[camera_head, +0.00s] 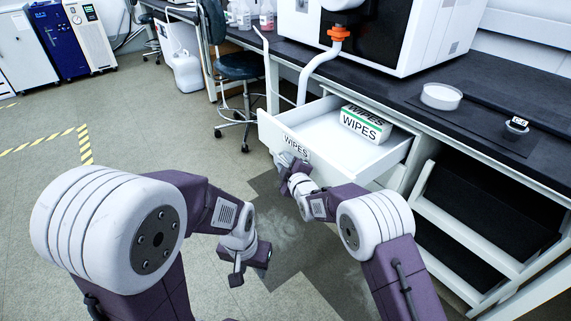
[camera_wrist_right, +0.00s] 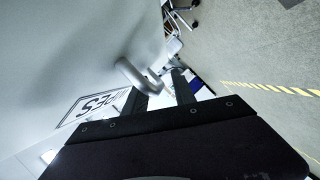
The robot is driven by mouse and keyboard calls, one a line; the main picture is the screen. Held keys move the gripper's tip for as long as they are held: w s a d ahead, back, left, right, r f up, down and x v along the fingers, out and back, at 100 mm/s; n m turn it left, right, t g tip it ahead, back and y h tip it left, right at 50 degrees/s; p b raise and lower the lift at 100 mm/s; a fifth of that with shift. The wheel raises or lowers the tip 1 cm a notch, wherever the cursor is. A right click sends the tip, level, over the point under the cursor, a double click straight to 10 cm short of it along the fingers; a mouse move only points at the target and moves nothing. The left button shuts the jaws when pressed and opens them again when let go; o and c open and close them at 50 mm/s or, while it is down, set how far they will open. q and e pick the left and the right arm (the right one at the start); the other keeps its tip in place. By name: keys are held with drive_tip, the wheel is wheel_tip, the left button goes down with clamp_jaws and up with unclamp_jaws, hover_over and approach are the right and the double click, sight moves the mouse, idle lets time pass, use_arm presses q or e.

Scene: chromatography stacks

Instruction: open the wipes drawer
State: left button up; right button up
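The wipes drawer (camera_head: 358,166) is white and stands pulled out from under the bench, with its inside showing. Its front carries a WIPES label (camera_head: 295,146), which also shows in the wrist view (camera_wrist_right: 93,104). My right gripper (camera_head: 287,163) is at the drawer front, just below the label. In the right wrist view, the grey bar handle (camera_wrist_right: 135,74) reaches to the gap between my right gripper's fingers (camera_wrist_right: 160,90). The fingers are apart, with a gap showing beside the bar. My left gripper (camera_head: 250,273) hangs over the floor, away from the drawer, open and empty.
A green and white WIPES box (camera_head: 366,124) lies in the drawer. The dark bench top (camera_head: 480,115) holds a large instrument (camera_head: 390,35) and a round white dish (camera_head: 441,96). A stool (camera_head: 238,66) stands left of the drawer.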

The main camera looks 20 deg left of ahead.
drive_tip(key=p+v, duration=0.3)
drive_tip(key=v, duration=0.3)
drive_tip(key=shift+s+r, duration=0.1)
drive_tip(key=shift+r, duration=0.1)
drive_tip(key=v, duration=0.1)
drive_tip(key=b+v, duration=0.1)
drive_tip(key=shift+s+d+f, duration=0.15)
drive_tip(key=shift+s+d, duration=0.15)
